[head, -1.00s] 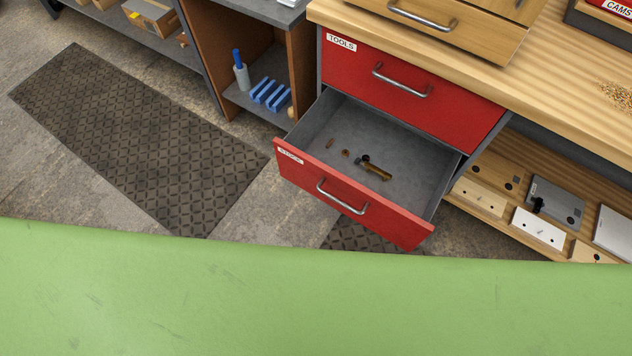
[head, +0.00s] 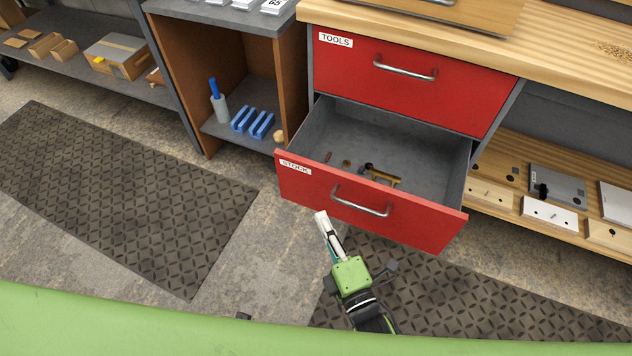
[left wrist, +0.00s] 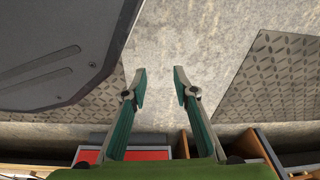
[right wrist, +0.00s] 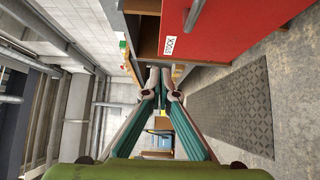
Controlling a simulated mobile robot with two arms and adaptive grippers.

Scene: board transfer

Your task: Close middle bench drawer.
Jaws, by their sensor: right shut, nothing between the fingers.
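The red drawer labelled STOCK (head: 375,205), below the TOOLS drawer, stands pulled out of the bench. Its front has a silver bar handle (head: 360,203), and small brass-coloured parts (head: 382,175) lie inside. My right gripper (head: 321,216) is shut and empty, its tips just in front of the drawer front, left of the handle; whether they touch it is unclear. In the right wrist view the STOCK front (right wrist: 235,30) fills the upper right, beside the shut fingers (right wrist: 160,76). My left gripper (left wrist: 160,80) is open and empty above the floor; its fingers do not show in the head view.
The TOOLS drawer (head: 410,85) above is shut. An open cabinet (head: 225,75) with blue items stands left of the bench. A low wooden shelf (head: 500,205) with plates is at the right. Dark floor mats (head: 120,200) and bare floor lie in front.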

